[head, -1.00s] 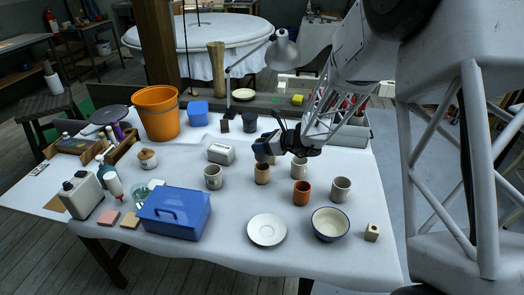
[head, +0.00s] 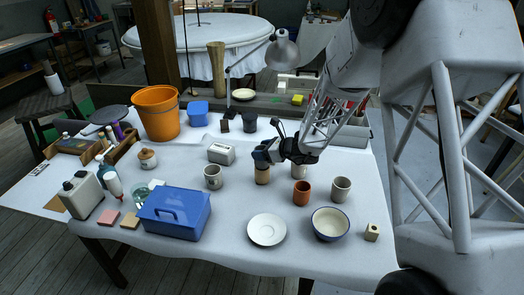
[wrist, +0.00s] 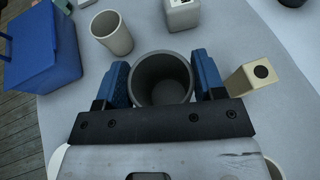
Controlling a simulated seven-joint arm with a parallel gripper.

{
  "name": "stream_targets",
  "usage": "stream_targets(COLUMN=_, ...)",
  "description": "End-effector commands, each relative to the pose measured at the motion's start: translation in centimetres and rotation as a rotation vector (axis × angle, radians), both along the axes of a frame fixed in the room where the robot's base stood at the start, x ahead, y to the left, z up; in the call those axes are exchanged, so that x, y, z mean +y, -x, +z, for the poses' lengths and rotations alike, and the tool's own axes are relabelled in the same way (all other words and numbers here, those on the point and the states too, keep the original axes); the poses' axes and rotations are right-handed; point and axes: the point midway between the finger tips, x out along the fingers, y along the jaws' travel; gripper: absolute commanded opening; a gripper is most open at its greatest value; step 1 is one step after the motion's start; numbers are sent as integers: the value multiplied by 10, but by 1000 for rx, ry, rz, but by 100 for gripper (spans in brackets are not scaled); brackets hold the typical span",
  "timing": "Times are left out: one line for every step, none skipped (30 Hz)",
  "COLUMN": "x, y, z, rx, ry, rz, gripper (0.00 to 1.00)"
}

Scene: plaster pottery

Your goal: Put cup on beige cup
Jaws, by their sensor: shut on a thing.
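My gripper (wrist: 163,82) is shut on a dark grey cup (wrist: 163,58), with one blue finger on each side of it. I look down into the cup's open, empty mouth. In the head view my gripper (head: 267,154) is above the middle of the table, and the held cup is hard to tell apart from the fingers. The beige cup (head: 213,184) stands upright on the table to the left of my gripper. It also shows in the wrist view (wrist: 112,32), up and left of the held cup and apart from it.
A tan block-like piece (head: 262,177) stands just below my gripper in the head view. A white box (head: 221,154) and a blue toolbox (head: 176,213) lie to the left. A terracotta cup (head: 302,193), a grey cup (head: 341,189), a saucer (head: 267,241) and a bowl (head: 330,223) are nearby.

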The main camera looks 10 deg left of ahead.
Motion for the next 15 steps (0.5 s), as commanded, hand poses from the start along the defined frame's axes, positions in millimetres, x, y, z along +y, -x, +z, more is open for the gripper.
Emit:
stream_targets(x=0, y=0, z=0, rx=0, ry=0, rz=0, gripper=36)
stream_targets(x=0, y=0, z=0, rx=0, ry=0, rz=0, gripper=36)
stream_targets(x=0, y=0, z=0, rx=0, ry=0, rz=0, gripper=36)
stream_targets(x=0, y=0, z=0, rx=0, ry=0, rz=0, gripper=36)
stream_targets(x=0, y=0, z=0, rx=0, ry=0, rz=0, gripper=36)
stream_targets(x=0, y=0, z=0, rx=0, ry=0, rz=0, gripper=36)
stream_targets(x=0, y=0, z=0, rx=0, ry=0, rz=0, gripper=36)
stream_targets(x=0, y=0, z=0, rx=0, ry=0, rz=0, gripper=36)
stream_targets(x=0, y=0, z=-1, rx=0, ry=0, rz=0, gripper=36)
stream_targets(x=0, y=0, z=-1, rx=0, ry=0, rz=0, gripper=36)
stream_targets(x=0, y=0, z=-2, rx=0, ry=0, rz=0, gripper=36)
stream_targets(x=0, y=0, z=-3, rx=0, ry=0, rz=0, gripper=36)
stream_targets(x=0, y=0, z=-3, rx=0, ry=0, rz=0, gripper=66)
stream_targets(x=0, y=0, z=-3, rx=0, ry=0, rz=0, gripper=71)
stream_targets(x=0, y=0, z=-3, rx=0, ry=0, rz=0, gripper=77)
